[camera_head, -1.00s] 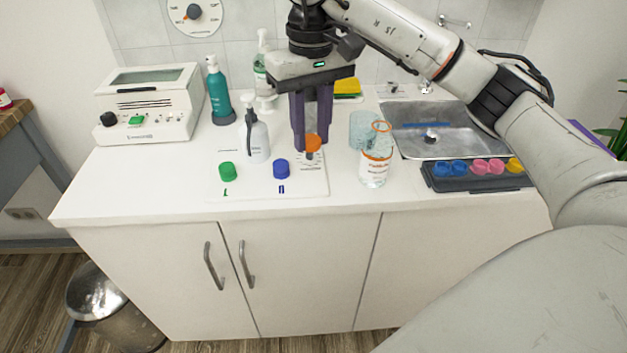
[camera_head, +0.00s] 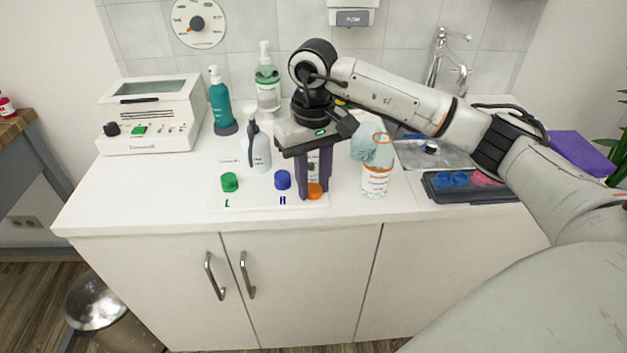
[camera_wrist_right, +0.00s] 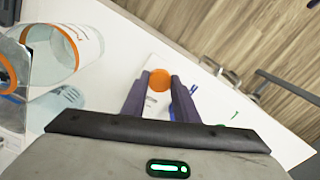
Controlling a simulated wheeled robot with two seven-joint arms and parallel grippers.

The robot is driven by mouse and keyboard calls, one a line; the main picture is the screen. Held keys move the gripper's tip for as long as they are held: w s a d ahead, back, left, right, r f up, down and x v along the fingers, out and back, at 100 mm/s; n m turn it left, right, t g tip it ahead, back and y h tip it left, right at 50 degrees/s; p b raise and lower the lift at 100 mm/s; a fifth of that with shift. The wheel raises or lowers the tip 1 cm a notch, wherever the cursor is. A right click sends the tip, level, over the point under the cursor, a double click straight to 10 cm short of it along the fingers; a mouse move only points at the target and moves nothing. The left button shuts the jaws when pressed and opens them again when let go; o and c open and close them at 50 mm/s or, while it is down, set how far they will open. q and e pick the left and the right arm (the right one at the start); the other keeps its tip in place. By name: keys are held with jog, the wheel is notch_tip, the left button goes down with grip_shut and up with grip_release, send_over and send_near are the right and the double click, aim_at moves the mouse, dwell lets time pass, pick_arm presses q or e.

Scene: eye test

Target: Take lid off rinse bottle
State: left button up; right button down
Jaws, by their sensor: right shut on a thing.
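The rinse bottle (camera_head: 376,183) is a clear bottle with an orange-edged label and an orange ring at its top. It stands on the counter right of my right gripper and also shows in the right wrist view (camera_wrist_right: 52,52). Its top looks open, with no solid lid on it. My right gripper (camera_head: 314,190) points down over the white mat (camera_head: 240,206), shut on an orange lid (camera_head: 315,192), which is low, close to the mat's front right. The fingers partly hide the lid, so I cannot tell whether it touches the mat. My left gripper is not in view.
A green lid (camera_head: 229,182) and a blue lid (camera_head: 282,180) lie on the mat. A grey-white spray bottle (camera_head: 258,152) stands behind them. A dark tray (camera_head: 440,192) and a sink are at the right, a white device (camera_head: 150,115) at the left. The counter's left front is clear.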

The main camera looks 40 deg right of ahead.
jog(key=c, duration=1.4)
grip_release()
jog(key=shift+f, duration=0.15)
